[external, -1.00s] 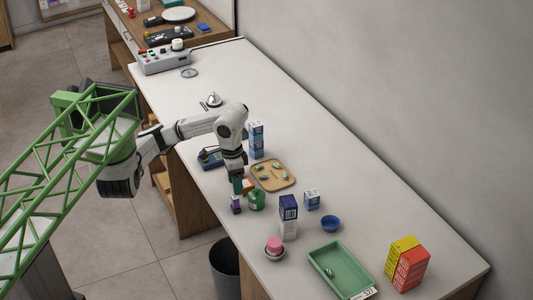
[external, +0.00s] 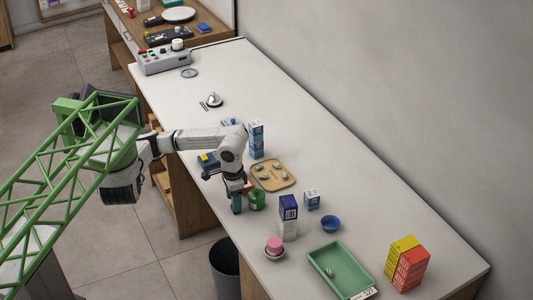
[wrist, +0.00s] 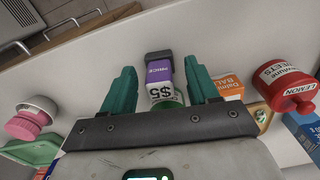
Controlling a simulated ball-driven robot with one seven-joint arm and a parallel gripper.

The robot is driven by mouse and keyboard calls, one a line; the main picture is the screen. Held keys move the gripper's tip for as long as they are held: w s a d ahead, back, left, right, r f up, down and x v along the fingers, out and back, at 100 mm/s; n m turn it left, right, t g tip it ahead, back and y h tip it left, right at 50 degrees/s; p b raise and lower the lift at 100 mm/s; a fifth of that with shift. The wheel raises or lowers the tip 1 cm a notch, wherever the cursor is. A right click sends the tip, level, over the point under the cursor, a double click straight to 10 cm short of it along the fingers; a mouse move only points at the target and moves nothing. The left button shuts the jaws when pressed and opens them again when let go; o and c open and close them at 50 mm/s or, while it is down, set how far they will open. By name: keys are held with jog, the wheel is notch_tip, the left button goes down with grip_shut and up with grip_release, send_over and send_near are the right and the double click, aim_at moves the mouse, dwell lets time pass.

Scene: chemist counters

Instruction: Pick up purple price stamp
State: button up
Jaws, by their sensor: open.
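The purple price stamp (wrist: 159,70) shows in the wrist view, with a dark end, a purple body and a white face reading "$5". It lies between the two teal fingers of my gripper (wrist: 160,68), with a small gap visible on each side. My gripper is open and not closed on it. In the external view my gripper (external: 237,203) points down at the counter's near edge, and the stamp is hidden behind the fingers there.
A green jar (external: 257,201) and an orange box (wrist: 228,88) stand close beside the gripper. A wooden tray (external: 291,183), blue-white boxes (external: 289,208), a pink-topped item (external: 274,245), a blue bowl (external: 330,224) and a green tray (external: 318,265) are around.

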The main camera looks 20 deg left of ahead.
jog(key=shift+f, duration=0.55)
jog(key=c, duration=1.1)
jog(key=shift+r, duration=0.15)
